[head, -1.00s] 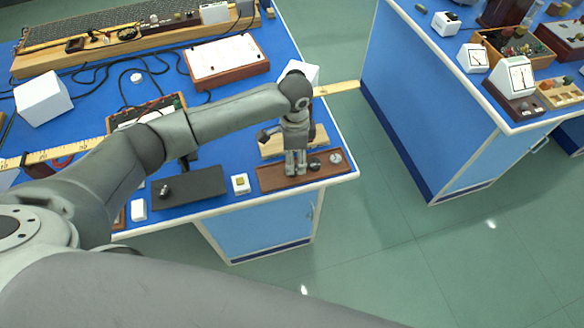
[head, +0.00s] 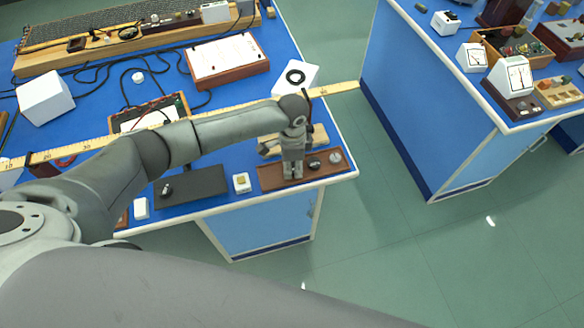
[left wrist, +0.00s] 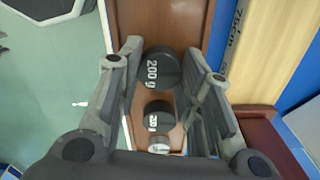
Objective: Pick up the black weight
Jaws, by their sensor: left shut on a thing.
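A black weight marked 200 g (left wrist: 162,70) is between the fingers of my left gripper (left wrist: 163,75) in the left wrist view. The gripper is shut on it. In the head view my left gripper (head: 292,174) points down at the wooden weight board (head: 269,180) near the bench's front right corner and hides this weight. A smaller black weight (left wrist: 159,115) stands beside it, and also shows in the head view (head: 314,163). A small silver weight (left wrist: 159,146) is at the end of the row. My right gripper is not in view.
A long yellow ruler (head: 225,110) and a white block with a black ring (head: 303,74) are behind. Floor is clear between this bench and the right bench (head: 420,120).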

